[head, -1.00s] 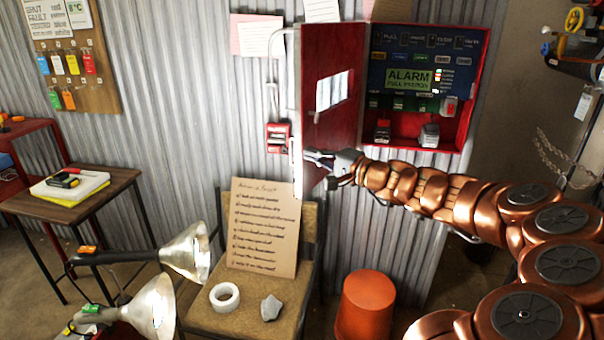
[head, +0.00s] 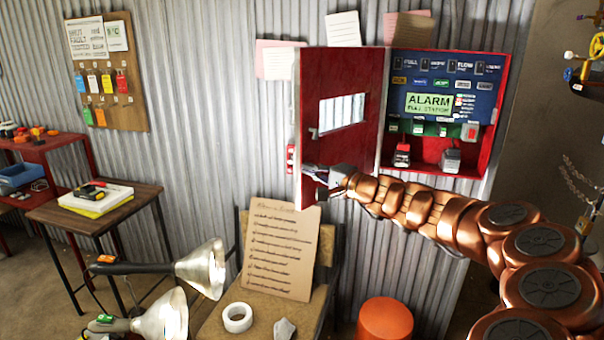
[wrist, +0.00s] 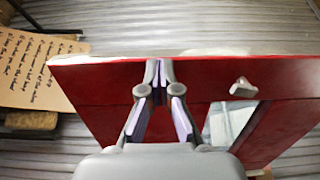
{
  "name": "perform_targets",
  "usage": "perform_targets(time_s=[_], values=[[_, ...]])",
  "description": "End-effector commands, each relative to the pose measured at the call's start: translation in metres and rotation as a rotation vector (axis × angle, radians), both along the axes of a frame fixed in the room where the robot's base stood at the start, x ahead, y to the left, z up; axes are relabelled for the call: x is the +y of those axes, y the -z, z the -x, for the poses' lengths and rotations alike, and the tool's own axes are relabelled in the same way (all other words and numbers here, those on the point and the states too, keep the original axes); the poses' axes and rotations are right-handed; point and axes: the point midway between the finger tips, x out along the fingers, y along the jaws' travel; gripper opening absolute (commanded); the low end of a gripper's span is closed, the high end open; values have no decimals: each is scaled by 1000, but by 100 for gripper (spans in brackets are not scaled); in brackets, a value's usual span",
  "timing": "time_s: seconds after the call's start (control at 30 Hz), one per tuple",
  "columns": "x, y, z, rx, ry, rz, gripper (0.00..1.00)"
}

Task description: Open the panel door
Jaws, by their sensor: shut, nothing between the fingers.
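The red panel door (head: 342,125), with a small window, stands swung open to the left of the red alarm cabinet (head: 487,140). The cabinet's blue inside face and green ALARM label show. My gripper (head: 308,172) is at the lower free-edge side of the door, on its inner face. In the wrist view my gripper (wrist: 160,85) has its fingertips together in front of the red door (wrist: 100,90), close to its pale edge. Nothing shows between the tips. Whether they touch the door I cannot tell. A small grey latch (wrist: 243,88) is on the door to the right.
A chair (head: 213,325) below holds a handwritten cardboard sign (head: 282,248), a tape roll (head: 237,317) and a grey lump (head: 285,328). An orange-red stool (head: 385,320) stands below my arm. Two lamps (head: 200,268) and a side table (head: 130,205) are at the left.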

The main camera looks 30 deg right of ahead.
Motion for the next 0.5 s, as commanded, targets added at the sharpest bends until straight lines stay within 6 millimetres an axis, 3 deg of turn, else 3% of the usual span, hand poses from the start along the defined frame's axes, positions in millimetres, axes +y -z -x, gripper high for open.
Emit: perform_targets(time_s=[0.27,0.43,0.5], values=[[-3,1,9,-1,-1,1,0],[-10,2,29,-3,-2,1,0],[-2,0,38,-3,-5,-1,0]])
